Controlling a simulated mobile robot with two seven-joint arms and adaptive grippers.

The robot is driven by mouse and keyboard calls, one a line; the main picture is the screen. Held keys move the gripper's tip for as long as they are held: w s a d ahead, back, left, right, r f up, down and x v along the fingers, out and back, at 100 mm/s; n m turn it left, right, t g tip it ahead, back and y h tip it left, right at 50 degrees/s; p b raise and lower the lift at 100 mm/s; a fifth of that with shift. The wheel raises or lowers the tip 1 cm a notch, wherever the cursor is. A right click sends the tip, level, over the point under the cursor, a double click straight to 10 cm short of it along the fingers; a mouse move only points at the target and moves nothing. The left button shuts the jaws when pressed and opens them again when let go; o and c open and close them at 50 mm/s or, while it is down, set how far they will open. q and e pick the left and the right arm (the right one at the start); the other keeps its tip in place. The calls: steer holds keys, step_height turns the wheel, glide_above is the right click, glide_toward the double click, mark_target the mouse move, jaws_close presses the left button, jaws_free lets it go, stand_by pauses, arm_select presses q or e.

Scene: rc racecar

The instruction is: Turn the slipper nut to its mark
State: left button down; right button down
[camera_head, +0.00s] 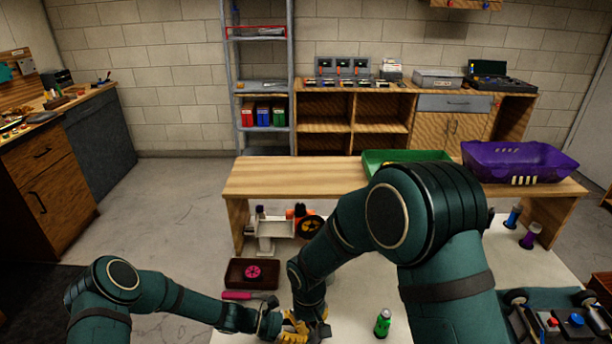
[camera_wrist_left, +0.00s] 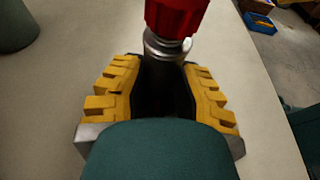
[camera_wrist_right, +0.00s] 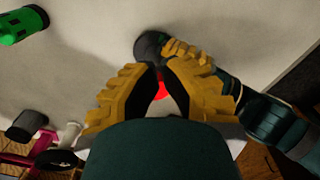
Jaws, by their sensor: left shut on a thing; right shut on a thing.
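My left gripper (camera_wrist_left: 160,66) is shut on the dark lower body of an upright part with a ribbed red top (camera_wrist_left: 175,15) and a silver collar. My right gripper (camera_wrist_right: 156,76) is shut with a bit of red (camera_wrist_right: 161,91) showing between its fingers. It looks like the same red top, though I cannot be sure. In the head view yellow fingers (camera_head: 292,334) show at the bottom middle, where both hands meet. The held part is hidden there. I cannot make out a mark or tell whether the red piece is the slipper nut.
A dark tray (camera_head: 234,281) with a pink wheel and a pink-handled tool (camera_head: 238,295) lie left of the hands. A green bottle-like part (camera_head: 383,322) stands to the right. Part of a car (camera_head: 556,324) shows at lower right. A wooden shelf (camera_head: 290,178) spans behind.

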step_height(320, 180, up, 4)
stand_by(0.4)
steer(key=shift+w, duration=0.1)
steer(key=shift+w+d+f, duration=0.15)
steer(key=shift+d+f, duration=0.05)
steer(key=shift+f, duration=0.8)
steer(key=shift+w+d+f, duration=0.15)
steer(key=shift+w+f, duration=0.05)
steer(key=shift+f, duration=0.75)
steer(key=shift+w+d+f, duration=0.15)
steer(key=shift+d+f, duration=0.05)
steer(key=shift+f, duration=0.8)
steer(key=shift+w+a, duration=0.25)
steer(key=shift+w, duration=0.05)
arm_select(q)
steer(key=shift+s, duration=0.1)
arm_select(e)
steer(key=shift+s+a, duration=0.2)
steer(key=shift+a, duration=0.1)
